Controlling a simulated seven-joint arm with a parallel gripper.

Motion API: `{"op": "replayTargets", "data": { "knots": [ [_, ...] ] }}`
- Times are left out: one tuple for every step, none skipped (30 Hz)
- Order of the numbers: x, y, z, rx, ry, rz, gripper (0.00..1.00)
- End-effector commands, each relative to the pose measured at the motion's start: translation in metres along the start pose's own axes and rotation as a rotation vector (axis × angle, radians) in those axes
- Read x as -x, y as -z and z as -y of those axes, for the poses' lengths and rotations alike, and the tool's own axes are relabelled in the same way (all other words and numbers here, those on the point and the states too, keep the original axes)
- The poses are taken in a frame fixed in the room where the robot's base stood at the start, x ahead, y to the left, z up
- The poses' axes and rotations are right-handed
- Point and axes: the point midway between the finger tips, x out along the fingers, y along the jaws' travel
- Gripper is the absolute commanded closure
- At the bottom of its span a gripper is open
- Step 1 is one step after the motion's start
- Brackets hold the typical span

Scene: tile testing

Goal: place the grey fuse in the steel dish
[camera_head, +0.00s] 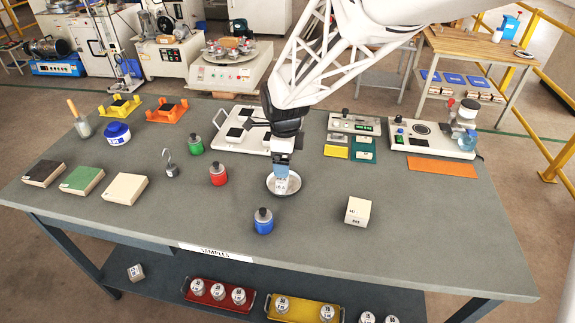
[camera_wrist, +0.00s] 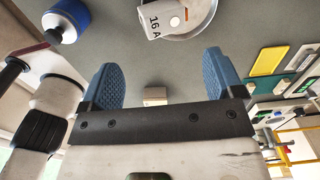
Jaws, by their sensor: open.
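The steel dish (camera_head: 296,189) is a shallow round metal dish near the middle of the table. It also shows at the top of the wrist view (camera_wrist: 207,25). The grey fuse (camera_wrist: 160,24), a pale block marked "16 A", is at the dish in the wrist view and overlaps its left rim. I cannot tell whether it lies flat or leans on the rim. My gripper (camera_head: 282,172) is over the dish. In the wrist view its blue fingers (camera_wrist: 163,68) are wide apart with nothing gripped, and the fuse is beyond their tips. In the head view the fingers partly hide the dish.
A blue bottle (camera_head: 264,222) stands in front of the dish, and a red one (camera_head: 218,175) to its left. A white box (camera_head: 357,211) stands to the right. A yellow card (camera_head: 335,152) lies behind right. The table's front right is clear.

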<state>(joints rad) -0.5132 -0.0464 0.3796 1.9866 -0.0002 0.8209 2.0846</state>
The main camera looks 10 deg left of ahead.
Motion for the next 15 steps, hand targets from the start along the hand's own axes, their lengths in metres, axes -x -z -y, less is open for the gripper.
{"op": "replayTargets", "data": {
  "knots": [
    [0.009,0.000,0.000,0.000,0.001,0.001,0.13],
    [0.013,0.000,0.000,0.000,0.001,0.001,0.13],
    [0.018,0.000,0.000,0.000,0.001,0.001,0.13],
    [0.022,0.000,0.000,0.000,0.000,0.000,0.13],
    [0.025,0.000,0.000,0.000,0.000,0.000,0.13],
    [0.029,0.000,0.000,0.000,0.000,0.000,0.13],
    [0.032,0.000,0.000,0.000,0.000,0.000,0.13],
    [0.035,0.000,0.000,0.000,0.000,0.000,0.13],
    [0.038,0.000,0.000,0.000,0.000,0.000,0.13],
    [0.040,0.000,0.000,0.000,0.000,0.000,0.13],
    [0.041,0.000,0.000,0.000,-0.001,0.000,0.13],
    [0.043,0.000,0.000,0.000,-0.001,0.000,0.13],
    [0.043,0.000,0.000,0.000,-0.001,0.000,0.13],
    [0.044,0.000,0.000,0.000,-0.001,0.000,0.13],
    [0.044,0.000,0.000,0.000,-0.001,0.000,0.13]
  ]
}}
